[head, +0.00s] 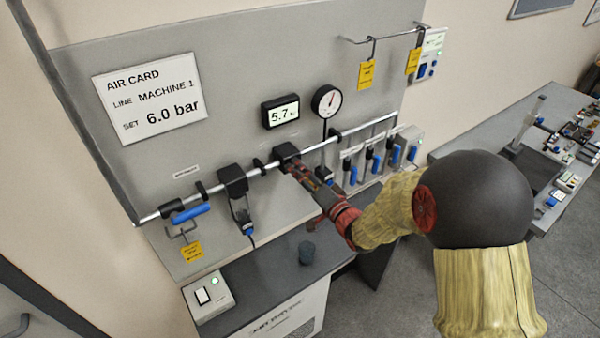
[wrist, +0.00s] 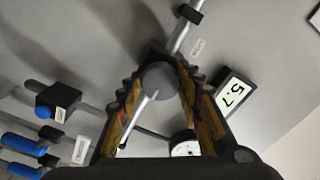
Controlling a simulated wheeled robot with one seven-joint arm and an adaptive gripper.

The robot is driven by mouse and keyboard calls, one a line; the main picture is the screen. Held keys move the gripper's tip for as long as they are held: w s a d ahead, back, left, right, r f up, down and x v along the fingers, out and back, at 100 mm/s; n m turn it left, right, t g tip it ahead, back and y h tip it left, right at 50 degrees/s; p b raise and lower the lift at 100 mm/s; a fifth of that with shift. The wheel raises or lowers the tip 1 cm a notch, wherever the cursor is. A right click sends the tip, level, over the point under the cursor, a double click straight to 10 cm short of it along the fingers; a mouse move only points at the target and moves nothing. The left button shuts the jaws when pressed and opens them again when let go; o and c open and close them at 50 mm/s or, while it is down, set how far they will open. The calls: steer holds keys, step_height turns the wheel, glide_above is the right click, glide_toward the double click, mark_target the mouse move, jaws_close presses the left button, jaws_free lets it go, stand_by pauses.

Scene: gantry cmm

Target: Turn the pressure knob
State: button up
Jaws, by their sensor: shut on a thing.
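The pressure knob is a round grey knob (wrist: 158,78) in the wrist view, between the two fingers of my gripper (wrist: 157,90). The fingers are shut on its sides. A pale bar runs from it toward the lower left. In the head view my gripper (head: 294,167) reaches the black regulator body (head: 286,150) on the pipe and hides the knob. The digital display (head: 281,112) reads 5.7, also seen on the display in the wrist view (wrist: 234,93). A card (head: 150,97) reads AIR CARD, LINE MACHINE 1, SET 6.0 bar.
A round dial gauge (head: 327,101) stands right of the display. A filter unit (head: 236,192) and a blue-handled valve (head: 190,213) with a yellow tag are to the left. Blue-handled valves (head: 375,162) are to the right. A dark cup-like object (head: 306,252) is on the bench below.

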stand_by(0.4)
steer(key=o, duration=1.2)
steer(key=shift+c, duration=0.2)
steer(key=v, duration=1.2)
steer(key=shift+f, duration=0.1)
